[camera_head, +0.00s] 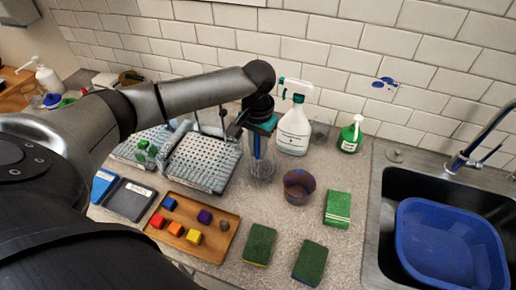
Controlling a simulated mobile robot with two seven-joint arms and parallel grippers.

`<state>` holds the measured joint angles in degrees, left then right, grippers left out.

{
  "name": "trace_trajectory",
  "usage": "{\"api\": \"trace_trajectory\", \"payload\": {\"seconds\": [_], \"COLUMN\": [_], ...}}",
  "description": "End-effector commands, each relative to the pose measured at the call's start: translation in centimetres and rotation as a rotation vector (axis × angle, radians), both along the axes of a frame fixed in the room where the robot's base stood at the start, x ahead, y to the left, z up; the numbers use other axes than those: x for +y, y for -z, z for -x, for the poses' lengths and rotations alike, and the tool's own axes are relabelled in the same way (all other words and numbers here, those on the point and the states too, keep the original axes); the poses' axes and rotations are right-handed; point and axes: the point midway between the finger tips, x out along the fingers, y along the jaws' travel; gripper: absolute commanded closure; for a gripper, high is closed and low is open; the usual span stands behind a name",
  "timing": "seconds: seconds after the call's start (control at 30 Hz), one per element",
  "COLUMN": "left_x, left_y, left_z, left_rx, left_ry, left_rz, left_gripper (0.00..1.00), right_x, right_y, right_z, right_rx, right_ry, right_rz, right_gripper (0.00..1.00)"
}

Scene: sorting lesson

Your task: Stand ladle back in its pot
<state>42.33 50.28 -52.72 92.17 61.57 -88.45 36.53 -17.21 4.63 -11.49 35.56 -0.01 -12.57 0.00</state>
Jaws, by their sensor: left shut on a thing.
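My left gripper (261,121) points down in the middle of the view, in front of the tiled wall. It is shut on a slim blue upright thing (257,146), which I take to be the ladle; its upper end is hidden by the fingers. The lower end of the ladle shows at a clear, see-through container (263,170), which I take to be its pot. I cannot tell whether the ladle is inside it or behind it. My right gripper is not in view.
A brownish-purple cup (299,187) stands close to the right. White (294,128) and green (351,135) bottles stand behind. Sponges (259,244) lie in front. A wooden tray (212,249) holds coloured blocks. A dish rack (201,162) is left, a sink with a blue basin (450,245) right.

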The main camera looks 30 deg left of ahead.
Motion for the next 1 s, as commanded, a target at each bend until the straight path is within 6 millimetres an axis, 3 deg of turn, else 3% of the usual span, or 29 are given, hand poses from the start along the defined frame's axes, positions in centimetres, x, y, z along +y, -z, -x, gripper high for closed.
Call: {"api": "trace_trajectory", "payload": {"seconds": [0.3, 0.33, 0.57, 0.87, 1.0], "left_x": [-0.1, -0.1, 0.0, 0.0, 0.0], "left_y": [0.2, 0.2, 0.2, 0.0, -1.6], "left_z": [0.0, 0.0, 0.0, 0.0, -0.1], "left_rx": [0.000, -0.001, 0.000, -0.001, -0.002], "left_ry": [0.001, 0.001, 0.001, 0.000, 0.001], "left_rz": [0.002, 0.001, 0.001, 0.000, 0.002], "left_gripper": [1.00, 0.76, 0.50, 0.49, 0.49], "right_x": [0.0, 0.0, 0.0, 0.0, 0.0], "right_y": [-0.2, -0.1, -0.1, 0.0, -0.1], "right_z": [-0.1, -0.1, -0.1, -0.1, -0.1], "right_rx": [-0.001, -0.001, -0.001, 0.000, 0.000], "right_ry": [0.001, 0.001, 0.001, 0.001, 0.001], "right_rz": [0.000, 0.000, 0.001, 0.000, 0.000], "right_gripper": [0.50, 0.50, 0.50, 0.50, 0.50]}}
